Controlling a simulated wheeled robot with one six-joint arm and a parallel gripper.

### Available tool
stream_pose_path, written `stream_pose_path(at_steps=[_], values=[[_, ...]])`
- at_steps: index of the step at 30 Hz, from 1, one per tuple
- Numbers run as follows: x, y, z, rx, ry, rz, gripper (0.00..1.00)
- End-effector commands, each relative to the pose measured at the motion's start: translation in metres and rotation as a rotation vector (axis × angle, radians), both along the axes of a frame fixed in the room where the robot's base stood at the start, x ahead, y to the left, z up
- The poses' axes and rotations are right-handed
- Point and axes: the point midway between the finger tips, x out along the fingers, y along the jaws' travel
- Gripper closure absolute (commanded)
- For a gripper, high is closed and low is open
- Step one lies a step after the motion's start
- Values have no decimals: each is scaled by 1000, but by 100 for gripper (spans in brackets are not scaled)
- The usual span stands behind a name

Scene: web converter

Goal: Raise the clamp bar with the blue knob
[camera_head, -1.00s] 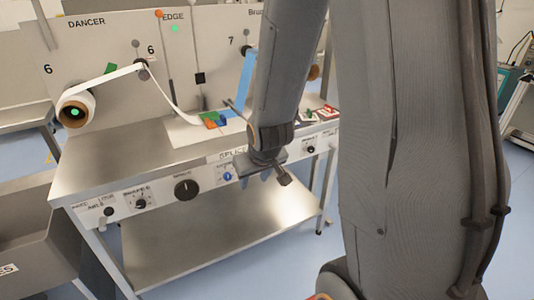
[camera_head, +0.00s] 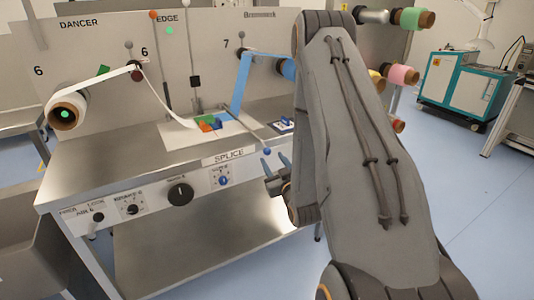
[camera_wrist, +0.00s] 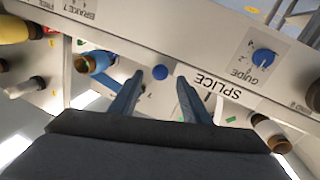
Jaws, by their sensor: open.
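The blue knob (camera_head: 267,151) is a small ball at the front end of a thin clamp bar (camera_head: 250,136). The bar slants over the splice table toward the front edge, above the SPLICE label. In the wrist view the blue knob (camera_wrist: 160,72) shows between and just beyond my two fingertips. My gripper (camera_head: 275,164) is open and empty, with its blue-grey fingers just in front of the table edge, close to the knob. In the wrist view my gripper (camera_wrist: 160,79) shows its fingers either side of the knob, and I cannot tell whether they touch it.
A blue GUIDE dial (camera_head: 223,181) is on the front panel, left of my gripper; it also shows in the wrist view (camera_wrist: 263,57). Coloured blocks (camera_head: 208,124) lie on the white splice plate (camera_head: 180,135). A blue web (camera_head: 240,82) hangs behind the bar. Coloured rolls (camera_head: 402,75) are at right.

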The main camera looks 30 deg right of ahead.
Motion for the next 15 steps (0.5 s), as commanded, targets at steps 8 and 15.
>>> stream_pose_path(at_steps=[8,15], values=[[42,-6,2,-1,-1,1,57],[65,-10,1,1,1,1,57]])
